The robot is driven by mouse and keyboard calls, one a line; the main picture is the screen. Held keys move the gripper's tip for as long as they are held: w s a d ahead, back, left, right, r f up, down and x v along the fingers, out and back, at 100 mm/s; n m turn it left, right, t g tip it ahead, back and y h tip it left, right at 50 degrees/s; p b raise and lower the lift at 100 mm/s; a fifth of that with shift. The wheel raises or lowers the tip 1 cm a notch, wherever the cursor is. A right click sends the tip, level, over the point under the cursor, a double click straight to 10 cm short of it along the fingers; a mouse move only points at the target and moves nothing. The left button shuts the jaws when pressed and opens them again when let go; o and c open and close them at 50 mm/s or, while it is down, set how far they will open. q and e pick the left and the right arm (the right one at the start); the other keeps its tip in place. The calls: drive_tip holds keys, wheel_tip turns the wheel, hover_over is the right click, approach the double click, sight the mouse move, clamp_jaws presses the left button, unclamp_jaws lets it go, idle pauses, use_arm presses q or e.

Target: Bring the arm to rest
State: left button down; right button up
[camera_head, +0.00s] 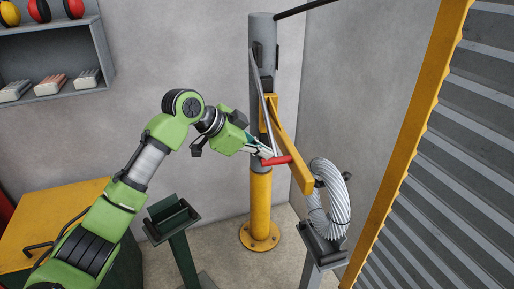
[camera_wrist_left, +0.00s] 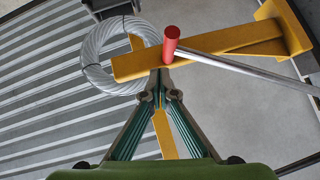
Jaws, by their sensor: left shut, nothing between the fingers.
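My left arm reaches in from the left in the head view, bent at a raised elbow. Its left gripper (camera_head: 264,152) is shut and empty, close to a red handle (camera_head: 277,160) on a long grey lever rod (camera_head: 262,98). In the left wrist view the fingers (camera_wrist_left: 160,82) meet just below the red handle (camera_wrist_left: 171,44), in front of a yellow bar (camera_wrist_left: 205,51). I cannot tell whether the fingertips touch the handle or the bar. My right gripper is not in view.
A post with a yellow base (camera_head: 260,200) carries the yellow arm (camera_head: 289,145). A wire coil (camera_head: 340,200) sits on a stand at right. An empty dark tray on a stand (camera_head: 171,219) is below my forearm. A yellow-topped bench (camera_head: 50,205) is at left, a corrugated shutter (camera_head: 450,190) at right.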

use_arm(q)
drive_tip(key=w+a+f+n+t+y, duration=0.1)
drive_tip(key=a+f+n, duration=0.3)
drive_tip(key=f, duration=0.7)
drive_tip(key=w+a+f+n+y, duration=0.1)
drive_tip(key=a+f+n, duration=0.3)
drive_tip(key=f, duration=0.7)
drive_tip(key=s+a+f+n+y, duration=0.1)
drive_tip(key=s+a+f, duration=0.25)
drive_tip(key=f, duration=0.55)
drive_tip(key=s+a+f+n+y+p, duration=0.1)
drive_tip(key=s+a+f+n, duration=0.15)
drive_tip(key=s+f, duration=0.45)
drive_tip(key=s+a+f+n+y, duration=0.15)
drive_tip(key=a+f, duration=0.25)
drive_tip(key=f, duration=0.7)
drive_tip(key=s+a+f+g+y, duration=0.1)
drive_tip(key=s+a+f, duration=0.2)
drive_tip(key=s+f, duration=0.6)
drive_tip(key=s+a+f+g+y, duration=0.1)
drive_tip(key=s+a+f, duration=0.35)
drive_tip(key=s, duration=0.75)
drive_tip(key=s+a+f+g, duration=0.1)
drive_tip(key=s+f, duration=0.2)
drive_tip(key=s, duration=1)
drive_tip(key=s+a+f+n+g+p, duration=0.1)
drive_tip(key=s+f, duration=0.3)
drive_tip(key=s, duration=1)
drive_tip(key=shift+a+f+y, duration=0.15)
drive_tip(key=shift+y, duration=0.2)
